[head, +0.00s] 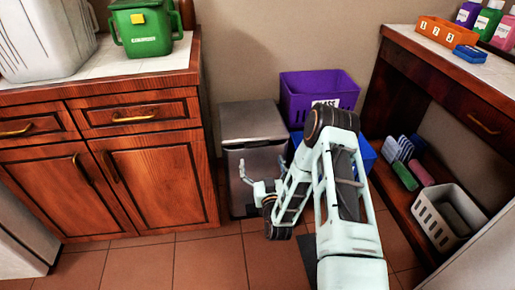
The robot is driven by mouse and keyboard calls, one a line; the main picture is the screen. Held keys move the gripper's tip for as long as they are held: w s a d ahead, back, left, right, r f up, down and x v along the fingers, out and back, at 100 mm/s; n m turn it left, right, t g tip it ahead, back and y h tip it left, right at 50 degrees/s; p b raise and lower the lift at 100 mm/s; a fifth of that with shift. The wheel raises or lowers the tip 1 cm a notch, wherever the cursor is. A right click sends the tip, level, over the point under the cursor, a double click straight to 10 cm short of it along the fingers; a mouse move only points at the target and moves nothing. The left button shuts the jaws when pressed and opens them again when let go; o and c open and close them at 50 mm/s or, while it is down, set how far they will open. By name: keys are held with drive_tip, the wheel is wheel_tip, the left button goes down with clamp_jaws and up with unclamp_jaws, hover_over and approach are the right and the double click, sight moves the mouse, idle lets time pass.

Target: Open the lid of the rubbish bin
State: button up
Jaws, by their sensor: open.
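The rubbish bin (252,126) is a grey metal box standing on the floor between the wooden cabinet and the coloured crates. Its flat lid lies level on top and looks closed. My gripper (248,173) is open, with its fingers spread, and shows in front of the bin's front face, below the lid. Nothing is seen between the fingers. I cannot tell whether they touch the bin. My arm hides part of the bin's lower right side.
A wooden cabinet (140,170) stands left of the bin. A purple crate (318,92) sits behind right, above a blue crate (366,152) partly hidden by my arm. A wooden shelf unit with a white basket (447,222) stands right. Tiled floor is clear in front of the cabinet.

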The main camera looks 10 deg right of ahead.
sight(257, 143)
drive_tip(key=w+b, duration=0.2)
drive_tip(key=w, duration=0.7)
drive_tip(key=shift+w+b, duration=0.3)
drive_tip(key=shift+w, duration=0.1)
drive_tip(key=shift+r, duration=0.2)
drive_tip(key=c, duration=1.7)
drive_tip(key=shift+r, duration=0.15)
